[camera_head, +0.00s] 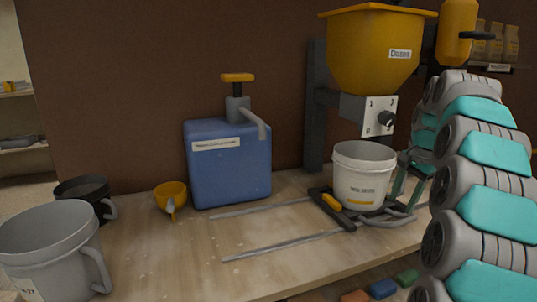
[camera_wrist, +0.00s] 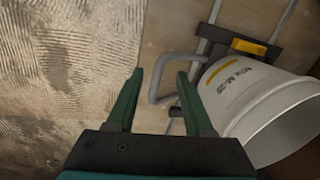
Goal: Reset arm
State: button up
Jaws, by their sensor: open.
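My arm, grey with teal covers, rises along the right side of the head view. My gripper (camera_wrist: 160,88) is open and empty in the wrist view, its two green fingers apart. In the head view the gripper (camera_head: 408,178) is partly hidden behind the arm, just right of the white bucket (camera_head: 363,172). In the wrist view the bucket (camera_wrist: 262,108) is to the right of the fingers. The bucket stands on a dark sliding carriage (camera_head: 328,207) with a yellow block, below the yellow hopper. A grey handle bar (camera_wrist: 163,75) of the carriage shows just beyond the fingertips.
A blue canister (camera_head: 228,165) with a pump stands mid-table. The yellow hopper (camera_head: 375,50) overhangs the bucket. The front middle of the wooden table (camera_head: 180,265) is clear.

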jog(key=s+a+f+n+g, duration=0.15)
jog(key=s+a+n, duration=0.25)
jog(key=s+a, duration=0.45)
jog(key=s+a+f+n, duration=0.3)
jog(key=s+a, duration=0.5)
jog(key=a, duration=0.1)
jog(key=s+a+f+n, duration=0.1)
jog(key=s+f+n, duration=0.1)
jog(key=s, duration=0.5)
jog(key=s+a+f+n+g, duration=0.1)
jog(key=s+a+f+n, duration=0.1)
jog(key=s+f, duration=0.3)
jog(key=s+a+f+n+g+h, duration=0.1)
jog(key=s+f, duration=0.3)
jog(key=s, duration=0.7)
jog(key=shift+s+a+f+n, duration=0.2)
jog(key=shift+a+n, duration=0.1)
jog(key=shift+n, duration=0.1)
jog(key=shift+d, duration=0.1)
jog(key=shift+c, duration=0.2)
